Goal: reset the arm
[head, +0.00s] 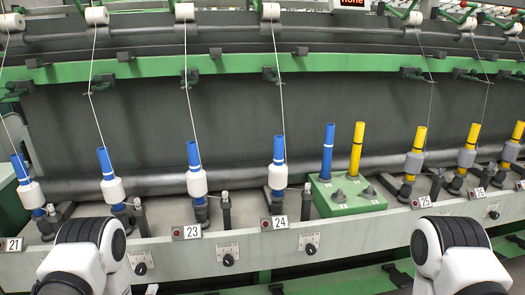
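White rounded parts of my two arms with dark ribbed bands show at the bottom edge. My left arm (88,250) is at the lower left, and my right arm (455,255) is at the lower right. Neither gripper is in view, so I cannot see whether they are open or shut or what they hold. Both visible arm parts are in front of the spinning frame's pale front rail (375,225). I cannot tell from this view whether they touch it.
Blue bobbins with white yarn (195,170) stand at left; yellow bobbins with grey yarn (414,160) stand at right. Between them, a green block (347,203) holds a bare blue tube (327,155) and a bare yellow tube (356,150). Threads run up to rollers (184,12).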

